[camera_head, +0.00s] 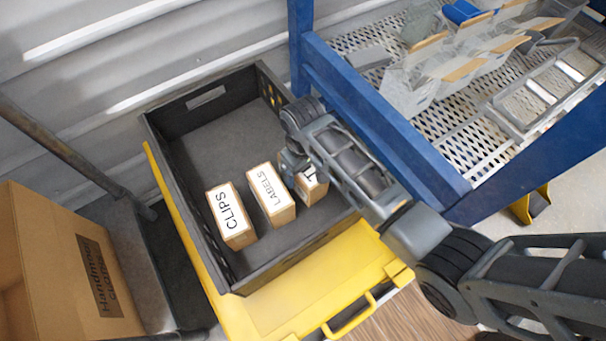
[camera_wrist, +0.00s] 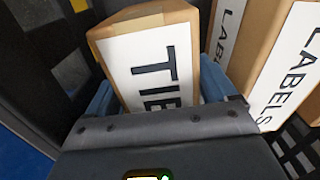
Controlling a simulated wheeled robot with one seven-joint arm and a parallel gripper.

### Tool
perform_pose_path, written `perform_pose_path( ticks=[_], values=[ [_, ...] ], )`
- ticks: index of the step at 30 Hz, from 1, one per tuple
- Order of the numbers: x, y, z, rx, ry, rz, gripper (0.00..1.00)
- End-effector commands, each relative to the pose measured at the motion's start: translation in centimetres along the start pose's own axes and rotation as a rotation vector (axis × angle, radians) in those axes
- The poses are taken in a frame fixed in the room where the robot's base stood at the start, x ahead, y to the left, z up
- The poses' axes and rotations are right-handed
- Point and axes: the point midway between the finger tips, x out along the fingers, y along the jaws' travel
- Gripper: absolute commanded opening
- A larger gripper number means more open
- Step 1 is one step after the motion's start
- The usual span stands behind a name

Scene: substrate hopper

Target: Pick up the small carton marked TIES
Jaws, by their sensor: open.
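The carton marked TIES (camera_wrist: 158,62) is a small brown box with a white label, standing in a black crate (camera_head: 186,215). In the head view its top (camera_head: 312,186) shows only partly, as my arm and gripper cover the rest. My gripper (camera_head: 298,166) is at this carton. In the wrist view my gripper (camera_wrist: 160,95) is open, with one blue finger on each side of the carton. The lower end of the label is hidden behind the gripper body. I cannot tell whether the fingers touch the carton.
The LABELS carton (camera_head: 270,193) stands close to the left of the TIES carton, and the CLIPS carton (camera_head: 231,216) stands beyond it. The crate rests on a yellow platform (camera_head: 290,305). A blue-framed rack (camera_head: 375,110) stands at right. The back of the crate floor is clear.

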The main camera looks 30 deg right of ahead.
Motion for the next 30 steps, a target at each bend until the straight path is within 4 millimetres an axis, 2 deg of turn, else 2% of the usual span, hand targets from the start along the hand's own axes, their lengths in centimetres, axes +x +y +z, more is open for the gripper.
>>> perform_pose_path(
  ticks=[8,23,30],
  values=[
    [0.27,0.00,0.00,0.000,0.000,0.000,0.85],
    [0.25,0.00,0.00,0.000,0.000,0.000,0.37],
    [0.16,0.00,-0.04,0.000,0.001,0.001,0.37]
  ],
)
